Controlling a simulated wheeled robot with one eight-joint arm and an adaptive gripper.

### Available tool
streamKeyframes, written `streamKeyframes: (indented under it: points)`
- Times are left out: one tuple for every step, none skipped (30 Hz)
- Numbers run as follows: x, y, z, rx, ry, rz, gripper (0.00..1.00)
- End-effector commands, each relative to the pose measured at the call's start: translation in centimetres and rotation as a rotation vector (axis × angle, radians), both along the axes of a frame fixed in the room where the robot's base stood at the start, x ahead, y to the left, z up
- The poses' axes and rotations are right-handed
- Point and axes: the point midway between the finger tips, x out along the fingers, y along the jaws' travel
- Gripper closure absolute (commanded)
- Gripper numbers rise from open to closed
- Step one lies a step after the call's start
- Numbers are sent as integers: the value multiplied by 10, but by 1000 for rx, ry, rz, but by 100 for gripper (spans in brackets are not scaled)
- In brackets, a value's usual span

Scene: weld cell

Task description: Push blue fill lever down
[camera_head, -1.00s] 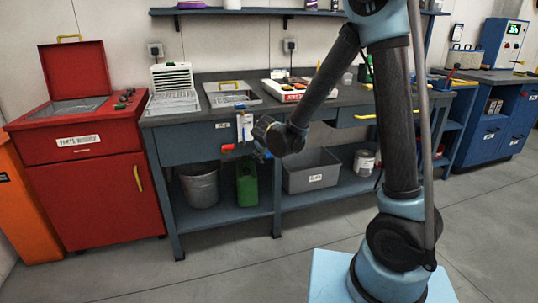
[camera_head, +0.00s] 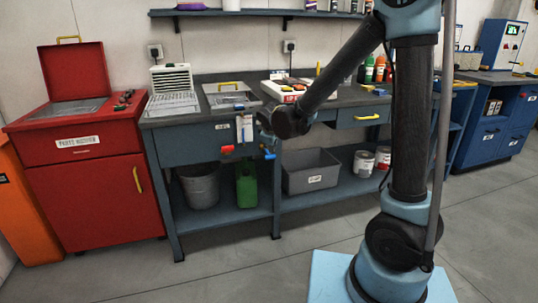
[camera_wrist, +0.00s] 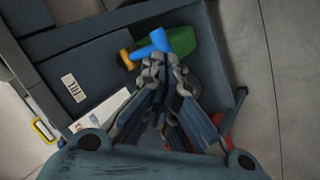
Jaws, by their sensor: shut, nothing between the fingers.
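The blue fill lever (camera_wrist: 155,43) shows in the wrist view as a short blue handle beside a brass-coloured fitting (camera_wrist: 127,59). In the head view, a small blue piece (camera_head: 270,155) hangs at the bench front, right of a red lever (camera_head: 227,149). My gripper (camera_wrist: 161,60) is shut and empty. Its fingertips are just below the blue lever in the wrist picture, very close to it. I cannot tell whether they touch. In the head view my gripper (camera_head: 267,138) is at the bench front, partly hidden by my wrist.
A green can (camera_head: 246,184), a metal bucket (camera_head: 199,186) and a grey bin (camera_head: 311,172) stand on the lower shelf. A drawer with a yellow handle (camera_head: 367,117) is to the right. A red cabinet (camera_head: 84,180) stands at left. The floor in front is clear.

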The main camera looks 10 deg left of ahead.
Motion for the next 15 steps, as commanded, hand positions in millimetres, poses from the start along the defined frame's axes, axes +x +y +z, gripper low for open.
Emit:
streamKeyframes:
  points:
    - [0,-3,6,-33,12,49,100]
    - [0,-4,9,-55,19,86,100]
    - [-1,-6,14,-83,28,133,100]
    - [-2,-7,17,-103,35,170,100]
    - [-2,-8,21,-123,40,208,100]
    - [-3,-10,26,-148,47,258,100]
    - [-4,-11,29,-166,52,296,100]
    - [-5,-12,33,-183,56,333,100]
    - [-6,-13,38,-205,60,383,100]
    - [-7,-14,41,-218,63,417,100]
    - [-8,-15,44,-231,64,451,100]
    - [-9,-16,49,-246,66,492,100]
    - [-10,-17,52,-256,66,520,100]
    - [-11,-17,54,-265,66,545,100]
    - [-12,-18,57,-276,66,575,100]
